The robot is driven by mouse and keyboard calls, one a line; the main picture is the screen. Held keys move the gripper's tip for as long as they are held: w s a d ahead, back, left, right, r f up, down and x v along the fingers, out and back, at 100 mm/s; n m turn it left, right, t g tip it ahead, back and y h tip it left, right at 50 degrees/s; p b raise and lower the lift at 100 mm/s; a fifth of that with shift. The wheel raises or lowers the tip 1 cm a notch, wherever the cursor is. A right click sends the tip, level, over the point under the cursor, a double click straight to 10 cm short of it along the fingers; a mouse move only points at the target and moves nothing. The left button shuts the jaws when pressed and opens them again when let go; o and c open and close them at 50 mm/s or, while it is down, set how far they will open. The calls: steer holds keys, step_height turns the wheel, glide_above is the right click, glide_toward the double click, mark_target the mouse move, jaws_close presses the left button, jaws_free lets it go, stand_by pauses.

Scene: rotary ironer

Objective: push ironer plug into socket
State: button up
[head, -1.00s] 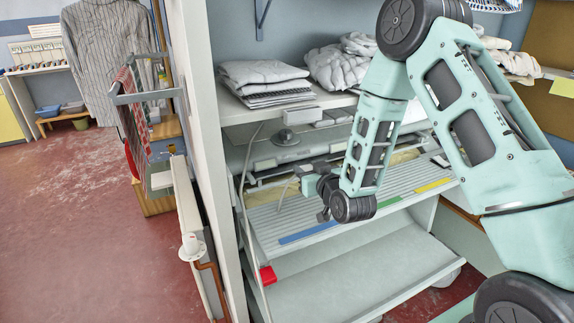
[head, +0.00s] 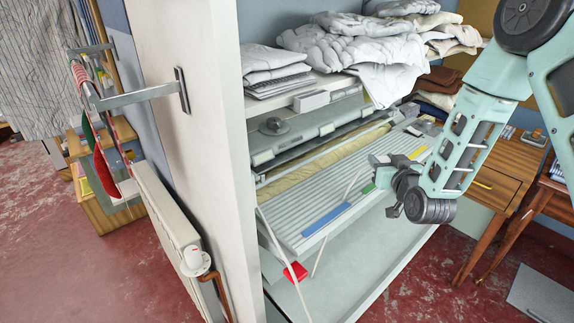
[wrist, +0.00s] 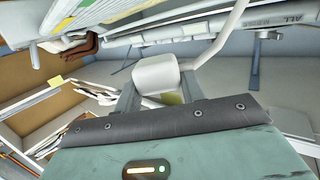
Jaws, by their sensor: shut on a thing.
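In the wrist view a pale, rounded plug (wrist: 157,73) sits between the fingers of my gripper (wrist: 158,93), which is shut on it. A white cable (wrist: 222,38) leads from the plug toward the upper right. In the head view my gripper (head: 382,163) is in front of the ironer (head: 325,180), above its slatted board; the plug is too small there to make out clearly. A thin pale cable (head: 346,197) hangs from near the gripper across the board's front. I cannot identify a socket in either view.
A red block (head: 295,272) is low at the ironer's left. White folded laundry (head: 350,45) lies on the shelf above. A tall white panel (head: 195,130) with a radiator (head: 172,215) stands at left. A wooden table (head: 500,180) is at right.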

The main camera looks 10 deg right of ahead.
steer(key=s+a+r+m+g+y+b, duration=0.1)
steer(key=a+m+y+b, duration=0.2)
steer(key=a, duration=1)
steer(key=s+a+r+m+g+y+b, duration=0.2)
steer(key=a+m+y, duration=0.4)
steer(key=a, duration=0.8)
steer(key=y, duration=0.3)
steer(key=shift+s+a+b, duration=0.15)
steer(key=shift+b, duration=0.25)
steer(key=shift+s+a, duration=0.55)
steer(key=shift+a, duration=0.25)
steer(key=shift+s+a, duration=0.5)
steer(key=shift+a, duration=0.25)
steer(key=shift+s+a, duration=0.55)
steer(key=shift+a, duration=0.25)
steer(key=shift+b, duration=0.45)
